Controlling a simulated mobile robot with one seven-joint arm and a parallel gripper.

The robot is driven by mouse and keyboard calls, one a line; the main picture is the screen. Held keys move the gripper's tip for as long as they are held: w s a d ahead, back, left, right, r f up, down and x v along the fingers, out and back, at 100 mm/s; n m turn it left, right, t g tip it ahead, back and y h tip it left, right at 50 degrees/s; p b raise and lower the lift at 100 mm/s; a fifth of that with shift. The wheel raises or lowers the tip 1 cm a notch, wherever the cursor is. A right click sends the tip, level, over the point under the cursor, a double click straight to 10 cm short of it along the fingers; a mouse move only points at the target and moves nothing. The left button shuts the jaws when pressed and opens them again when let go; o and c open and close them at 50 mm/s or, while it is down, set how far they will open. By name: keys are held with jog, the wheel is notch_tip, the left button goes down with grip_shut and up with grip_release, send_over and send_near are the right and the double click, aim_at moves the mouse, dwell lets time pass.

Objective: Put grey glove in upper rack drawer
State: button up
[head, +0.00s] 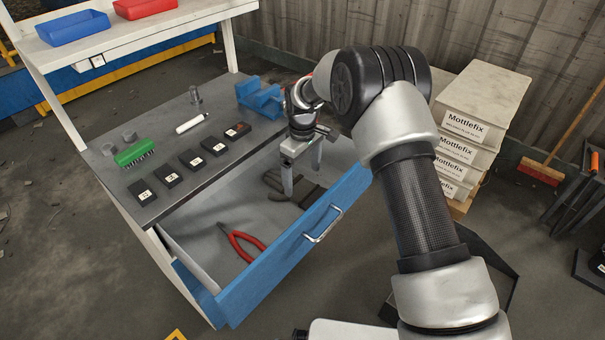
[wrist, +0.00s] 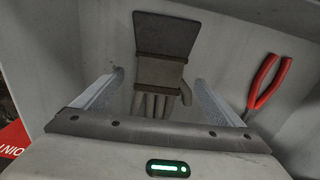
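The grey glove (head: 307,193) lies flat inside the open drawer, towards its right end. In the wrist view the glove (wrist: 160,70) has its dark cuff pointing away and its fingers towards me, partly behind the gripper body. The drawer (head: 268,268) has a blue front with a metal handle and is pulled out from under the grey worktop. My gripper (head: 302,180) is over the glove, pointing down. It is open, with its fingers (wrist: 159,80) apart on either side of the glove and nothing visibly held. Whether they touch the glove is unclear.
Red-handled pliers (head: 241,243) lie in the same drawer, left of the glove. The worktop (head: 150,203) holds a green brush, several black boxes and a blue holder. Blue (head: 72,27) and red bins stand on the upper shelf. Stacked Mottlefix boxes (head: 465,125) stand at right.

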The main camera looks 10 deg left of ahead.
aim_at(302, 189)
jog(key=s+d+r+m+t+p, duration=0.1)
jog(key=d+r, duration=0.2)
jog(key=r, duration=0.9)
jog(key=s+d+r+m+p, duration=0.1)
jog(key=s+d+r+p, duration=0.15)
jog(key=r, duration=0.95)
jog(key=s+d+r+m+t, duration=0.2)
jog(key=s+d+r+m, duration=0.2)
jog(key=s+d+r, duration=0.5)
jog(key=s+d+m+t, duration=0.1)
jog(key=s+d+m, duration=0.2)
jog(key=s, duration=0.6)
jog(key=s+d+m+t, duration=0.1)
jog(key=s+d+m, duration=0.2)
jog(key=s+d, duration=0.4)
jog(key=s+b, duration=0.1)
jog(key=s, duration=0.2)
jog(key=shift+d+r+t, duration=0.2)
jog(key=shift+d+t, duration=0.1)
jog(key=shift+d, duration=0.1)
